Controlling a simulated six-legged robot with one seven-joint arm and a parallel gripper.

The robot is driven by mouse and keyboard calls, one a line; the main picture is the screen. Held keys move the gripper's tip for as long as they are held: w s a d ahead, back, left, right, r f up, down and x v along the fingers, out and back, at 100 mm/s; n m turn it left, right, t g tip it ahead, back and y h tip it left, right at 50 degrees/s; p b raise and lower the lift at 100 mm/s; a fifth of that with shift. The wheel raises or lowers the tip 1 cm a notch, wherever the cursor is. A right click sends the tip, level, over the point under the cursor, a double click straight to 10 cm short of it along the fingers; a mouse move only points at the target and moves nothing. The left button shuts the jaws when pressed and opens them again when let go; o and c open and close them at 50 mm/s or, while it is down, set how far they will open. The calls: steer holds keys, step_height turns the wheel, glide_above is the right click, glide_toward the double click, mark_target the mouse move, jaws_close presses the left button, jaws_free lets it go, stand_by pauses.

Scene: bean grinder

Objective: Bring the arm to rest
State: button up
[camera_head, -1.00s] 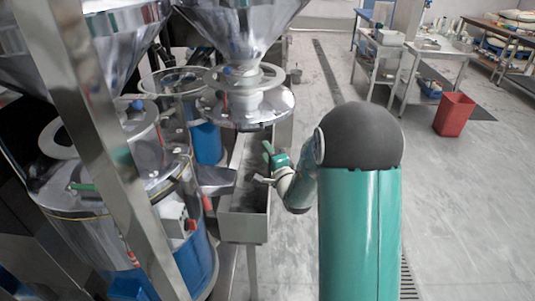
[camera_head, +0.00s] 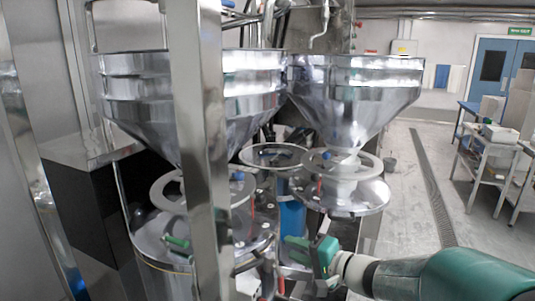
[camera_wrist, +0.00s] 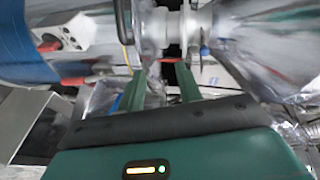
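My arm (camera_head: 450,275) is green and white and reaches in from the lower right of the head view. My gripper (camera_head: 290,250) is at its end, beside the grinder machines and below the right steel hopper (camera_head: 355,95). In the wrist view my gripper (camera_wrist: 160,85) shows two green fingers standing apart with nothing held between them. A steel cone and a white neck (camera_wrist: 172,25) lie beyond the fingers. Whether the fingers touch any machine part cannot be told.
A second steel hopper (camera_head: 190,100) stands left, behind a steel post (camera_head: 203,150). A blue cylinder (camera_head: 291,215) stands near my gripper. Free floor (camera_head: 410,190) lies to the right, with a white table (camera_head: 490,150) and a blue door (camera_head: 492,65) farther off.

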steer(key=s+a+n+g+h, duration=0.3)
steer(key=s+n+g, duration=0.25)
steer(key=s, duration=0.95)
steer(key=s+d+n+h, duration=0.1)
steer(key=s+d+h, duration=0.8)
steer(key=d, duration=0.2)
steer(key=shift+d, duration=0.15)
